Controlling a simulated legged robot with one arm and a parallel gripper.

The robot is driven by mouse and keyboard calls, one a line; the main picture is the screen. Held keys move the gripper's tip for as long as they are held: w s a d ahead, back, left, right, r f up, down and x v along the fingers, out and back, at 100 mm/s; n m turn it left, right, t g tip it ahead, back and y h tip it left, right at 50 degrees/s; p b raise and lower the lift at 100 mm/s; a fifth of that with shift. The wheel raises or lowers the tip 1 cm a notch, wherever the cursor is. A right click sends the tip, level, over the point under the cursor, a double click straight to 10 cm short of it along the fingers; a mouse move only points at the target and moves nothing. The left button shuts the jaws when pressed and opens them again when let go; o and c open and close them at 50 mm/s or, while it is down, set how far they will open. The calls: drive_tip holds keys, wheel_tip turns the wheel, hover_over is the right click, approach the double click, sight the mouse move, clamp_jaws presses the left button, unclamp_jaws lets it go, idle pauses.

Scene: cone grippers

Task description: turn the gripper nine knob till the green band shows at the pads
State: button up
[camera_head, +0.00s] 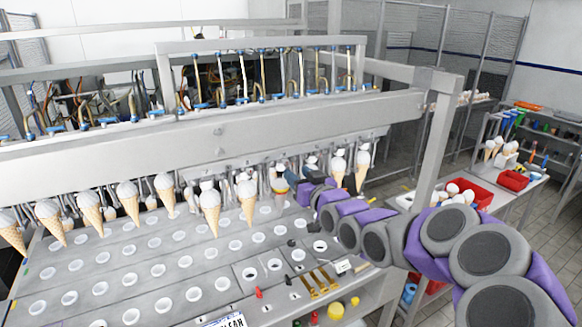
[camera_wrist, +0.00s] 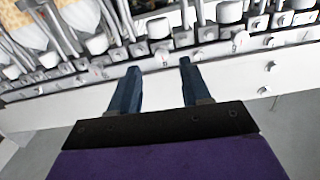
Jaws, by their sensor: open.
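My gripper (camera_head: 284,172) is at the row of cone grippers under the machine's long beam, right of the middle in the head view. In the wrist view its two dark blue fingers (camera_wrist: 158,66) are apart, with nothing between them. Several pale, rounded knob-like parts line the rail ahead of the fingertips; one white knob (camera_wrist: 158,28) stands just beyond the gap, apart from the fingers. I cannot tell which is the gripper nine knob. A small rounded piece with an orange-yellow band (camera_head: 281,187) hangs just below my gripper. No green band can be made out at any pads.
Ice-cream cones (camera_head: 209,208) hang along the beam (camera_head: 220,135) on both sides of my gripper. Below lies a grey plate with rows of holes (camera_head: 110,268). An upright post (camera_head: 436,140) stands right of the beam. A side table with red bins (camera_head: 470,193) is at the right.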

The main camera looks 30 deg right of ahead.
sight(287, 165)
drive_tip(key=shift+w+a, duration=0.1)
drive_tip(key=shift+w, duration=2.3)
clamp_jaws()
